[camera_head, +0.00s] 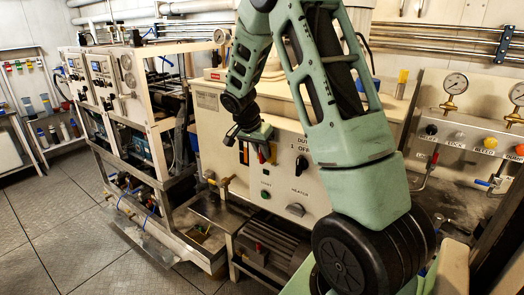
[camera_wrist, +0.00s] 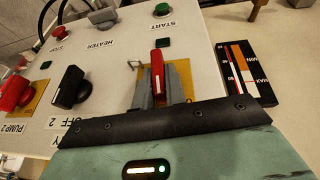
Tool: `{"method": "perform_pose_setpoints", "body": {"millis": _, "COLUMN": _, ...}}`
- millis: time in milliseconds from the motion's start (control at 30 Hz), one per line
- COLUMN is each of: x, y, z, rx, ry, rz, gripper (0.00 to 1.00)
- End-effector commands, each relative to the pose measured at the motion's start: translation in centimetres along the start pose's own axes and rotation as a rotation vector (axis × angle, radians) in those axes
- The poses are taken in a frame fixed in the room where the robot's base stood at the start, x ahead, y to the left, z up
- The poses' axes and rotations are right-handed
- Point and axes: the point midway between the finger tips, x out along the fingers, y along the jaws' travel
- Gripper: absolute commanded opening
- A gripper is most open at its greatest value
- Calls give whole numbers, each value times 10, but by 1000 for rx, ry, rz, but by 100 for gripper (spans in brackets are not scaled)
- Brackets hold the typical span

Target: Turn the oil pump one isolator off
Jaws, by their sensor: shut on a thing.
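A red isolator handle (camera_wrist: 157,72) on a yellow plate (camera_wrist: 182,75) sits on the white control panel (camera_wrist: 110,75). In the wrist view the handle points up the picture, standing between the two grey fingers of my gripper (camera_wrist: 160,90), which is shut on it. My gripper's dark front edge hides any label below this handle. A second red isolator (camera_wrist: 14,92), above a label reading PUMP 2, is at the left edge. In the head view my gripper (camera_head: 264,150) is at the panel's upper left and largely covers the isolator.
A black duty selector knob (camera_wrist: 70,88) stands between the two isolators. A heater knob (camera_wrist: 102,17), a green start button (camera_wrist: 161,9) and a red stop button (camera_wrist: 59,33) lie beyond. A MIN–MAX level gauge (camera_wrist: 245,72) is close on the right. In the head view, a motor (camera_head: 268,245) sits below.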

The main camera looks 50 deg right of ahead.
Motion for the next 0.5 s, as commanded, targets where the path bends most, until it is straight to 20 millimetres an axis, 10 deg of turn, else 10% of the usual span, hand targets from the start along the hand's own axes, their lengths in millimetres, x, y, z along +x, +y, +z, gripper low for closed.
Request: {"method": "perform_pose_setpoints", "body": {"millis": 500, "x": 0, "y": -9, "z": 1, "rx": -176, "ry": 4, "rz": 420, "gripper": 0}}
